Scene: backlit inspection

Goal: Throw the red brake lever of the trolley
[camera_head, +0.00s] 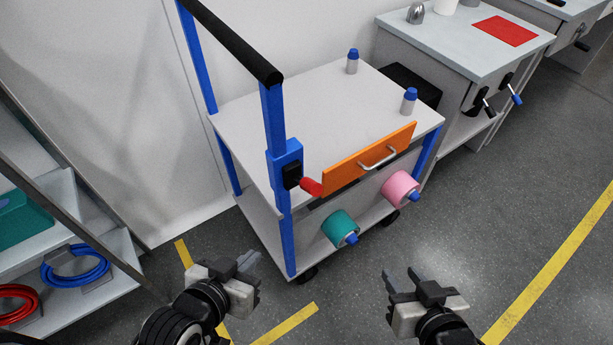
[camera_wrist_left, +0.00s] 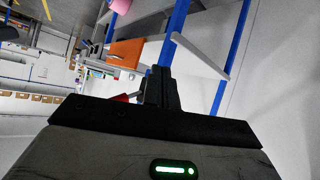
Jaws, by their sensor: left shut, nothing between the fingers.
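The trolley (camera_head: 278,107) has a grey top, blue posts and a black push bar. Its red brake lever (camera_head: 311,187) sticks out to the right and slightly down from a black block (camera_head: 291,176) on the blue post bracket. A red bit of the lever (camera_wrist_left: 121,97) shows in the left wrist view, partly hidden by my gripper. My left gripper (camera_head: 250,270) is shut and empty, low and left of the lever and apart from it. My right gripper (camera_head: 424,285) is low and right of the trolley, touching nothing; its finger gap is unclear.
An orange panel (camera_head: 345,168) with a handle stands beside the lever. Teal (camera_head: 338,227) and pink (camera_head: 398,188) rolls project from the trolley front. A shelf with blue (camera_head: 75,267) and red hose coils is at left. The floor in front is clear.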

